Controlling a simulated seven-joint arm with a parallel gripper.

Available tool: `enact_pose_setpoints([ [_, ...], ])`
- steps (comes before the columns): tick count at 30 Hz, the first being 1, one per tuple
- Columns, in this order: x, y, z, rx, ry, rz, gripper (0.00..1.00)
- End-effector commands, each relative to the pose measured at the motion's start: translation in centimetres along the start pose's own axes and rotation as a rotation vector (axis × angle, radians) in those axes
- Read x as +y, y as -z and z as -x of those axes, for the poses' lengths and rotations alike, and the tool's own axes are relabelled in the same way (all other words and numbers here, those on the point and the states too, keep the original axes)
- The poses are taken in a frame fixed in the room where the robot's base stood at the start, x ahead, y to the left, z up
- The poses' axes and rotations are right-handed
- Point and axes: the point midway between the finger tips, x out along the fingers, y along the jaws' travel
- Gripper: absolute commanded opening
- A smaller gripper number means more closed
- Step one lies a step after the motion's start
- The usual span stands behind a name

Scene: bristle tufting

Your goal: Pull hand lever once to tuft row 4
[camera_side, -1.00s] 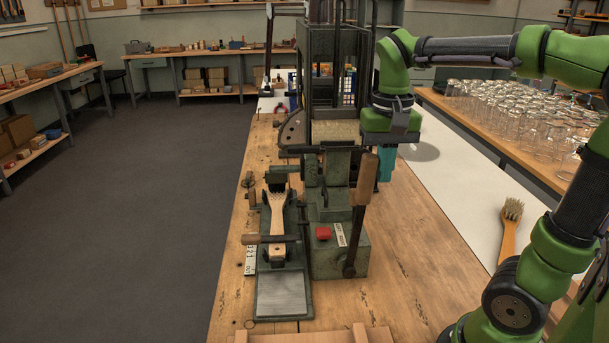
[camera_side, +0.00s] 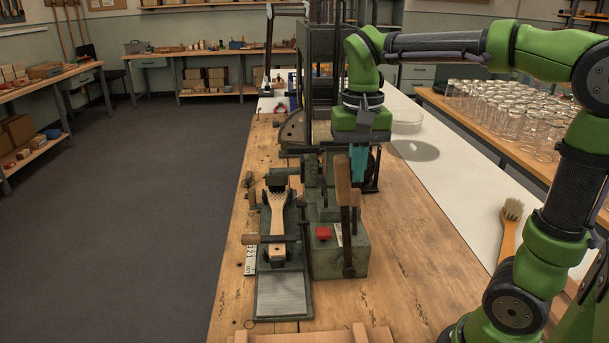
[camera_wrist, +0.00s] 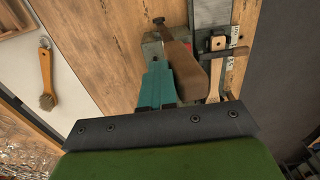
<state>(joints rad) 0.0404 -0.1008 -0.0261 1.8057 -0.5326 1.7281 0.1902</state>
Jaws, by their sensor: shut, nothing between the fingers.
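The hand lever (camera_side: 343,182) has a wooden grip and stands nearly upright on the right of the green tufting machine (camera_side: 355,252). My gripper (camera_side: 358,181) is shut and empty, its teal fingers pointing down just right of the grip. In the wrist view the teal fingertips (camera_wrist: 157,68) lie close beside the brown lever grip (camera_wrist: 184,68); whether they touch it I cannot tell. A wooden brush body (camera_side: 277,212) sits clamped in the fixture left of the machine. It also shows in the wrist view (camera_wrist: 216,68). Any bristles of row 4 are too small to make out.
A red button (camera_side: 323,233) is on the machine's front. A finished brush (camera_side: 509,225) lies on the white strip at the right. Several glasses (camera_side: 510,112) stand on the right bench. The wooden bench (camera_side: 410,270) right of the machine is clear.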

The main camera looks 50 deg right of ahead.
Motion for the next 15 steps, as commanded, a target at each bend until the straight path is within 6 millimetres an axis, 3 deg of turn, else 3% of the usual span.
enact_pose_setpoints([
  [15,-2.5,0.0,0.0,0.001,0.003,0.004,0.0],
])
